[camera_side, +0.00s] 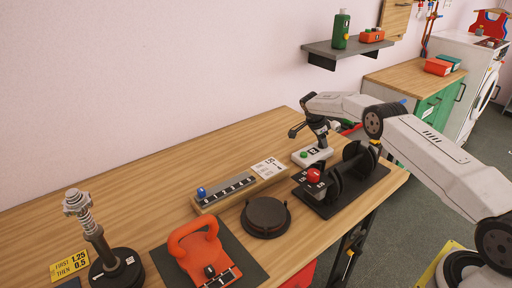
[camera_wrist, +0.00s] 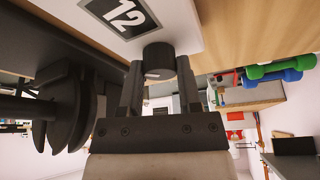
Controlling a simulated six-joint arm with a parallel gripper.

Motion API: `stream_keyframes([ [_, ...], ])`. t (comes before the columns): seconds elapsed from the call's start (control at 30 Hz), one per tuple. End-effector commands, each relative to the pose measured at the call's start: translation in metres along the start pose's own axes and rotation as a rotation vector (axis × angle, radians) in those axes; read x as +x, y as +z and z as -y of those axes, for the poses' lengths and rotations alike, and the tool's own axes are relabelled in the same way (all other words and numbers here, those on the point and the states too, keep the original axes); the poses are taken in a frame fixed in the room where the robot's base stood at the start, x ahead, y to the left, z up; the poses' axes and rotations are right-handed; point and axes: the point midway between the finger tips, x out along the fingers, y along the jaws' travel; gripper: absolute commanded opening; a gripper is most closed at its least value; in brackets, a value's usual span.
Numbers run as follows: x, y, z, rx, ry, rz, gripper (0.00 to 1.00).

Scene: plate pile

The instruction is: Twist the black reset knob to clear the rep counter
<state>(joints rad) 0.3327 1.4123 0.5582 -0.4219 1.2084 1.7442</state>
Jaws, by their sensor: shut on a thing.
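My gripper (camera_wrist: 159,70) is shut on the knob, one finger on each side. In the side view my gripper (camera_side: 322,139) is above the counter and largely hides the knob.
Black weight plates on a dark mat (camera_side: 374,186) stand close beside the counter; they show at left in the wrist view (camera_wrist: 65,105). A red-topped block (camera_side: 314,176), round black disc (camera_side: 266,216), peg rail (camera_side: 226,193) and orange kettlebell (camera_side: 198,252) lie nearer. Bench behind the counter is clear.

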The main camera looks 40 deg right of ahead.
Motion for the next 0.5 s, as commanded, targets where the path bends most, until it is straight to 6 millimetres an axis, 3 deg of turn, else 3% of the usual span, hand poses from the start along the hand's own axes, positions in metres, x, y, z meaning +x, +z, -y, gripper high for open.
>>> stream_keyframes([
  [0.5, 0.0002, 0.0002, 0.0004, 0.109, 0.046, 0.0, 0.0],
])
